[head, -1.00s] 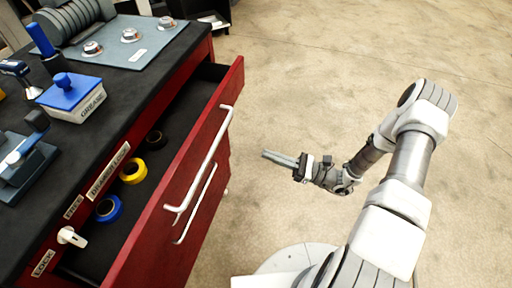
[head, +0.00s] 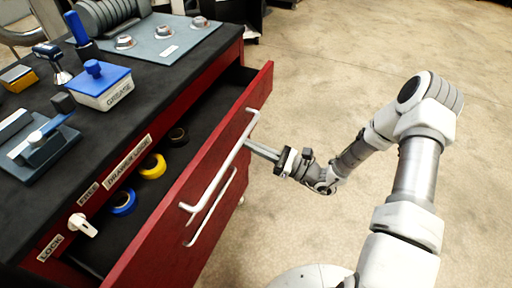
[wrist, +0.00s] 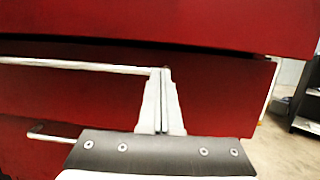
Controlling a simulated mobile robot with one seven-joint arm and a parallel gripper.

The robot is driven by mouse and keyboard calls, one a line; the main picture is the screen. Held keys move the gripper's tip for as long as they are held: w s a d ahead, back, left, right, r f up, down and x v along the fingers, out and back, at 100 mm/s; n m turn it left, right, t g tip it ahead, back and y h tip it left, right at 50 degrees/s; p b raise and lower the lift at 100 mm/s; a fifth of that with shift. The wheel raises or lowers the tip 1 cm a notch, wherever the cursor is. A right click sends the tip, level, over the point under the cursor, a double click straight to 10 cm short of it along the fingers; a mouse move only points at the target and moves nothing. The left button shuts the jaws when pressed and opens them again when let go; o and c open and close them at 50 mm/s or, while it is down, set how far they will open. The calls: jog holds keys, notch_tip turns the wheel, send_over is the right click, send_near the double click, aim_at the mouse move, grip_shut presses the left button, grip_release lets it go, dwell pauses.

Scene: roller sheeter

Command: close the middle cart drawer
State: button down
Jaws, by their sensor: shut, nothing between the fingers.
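The red cart (head: 225,62) stands at left with a drawer pulled out, showing its dark inside and tape rolls. The drawer front (head: 170,238) carries a long pale handle (head: 222,168), and a second handle (head: 213,210) shows below it. I cannot tell whether this second handle belongs to a separate drawer, nor which drawer is the middle one. My gripper (head: 250,147) is shut and empty, its fingertips at the front near the far end of the upper handle. In the wrist view, the fingertips (wrist: 165,74) are at the right end of a handle bar (wrist: 80,65); contact is unclear.
Blue, yellow and black tape rolls (head: 152,167) lie inside the drawer. A white lock knob (head: 83,225) sticks out at the cart's near end. A grease box (head: 104,92) and tools stand on the cart top. The floor (head: 330,60) to the right is clear.

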jog(key=shift+a, duration=0.1)
jog(key=shift+w+a+p, duration=0.2)
jog(key=shift+w+a, duration=0.15)
jog(key=shift+a, duration=0.4)
jog(key=shift+w+a+p, duration=0.15)
jog(key=shift+w+a, duration=0.2)
jog(key=shift+a, duration=0.4)
jog(key=shift+r, duration=0.1)
jog(key=shift+d, duration=0.15)
jog(key=p+v, duration=0.2)
jog(key=v, duration=1.2)
jog(key=shift+s+d, duration=0.1)
jog(key=shift+d, duration=0.05)
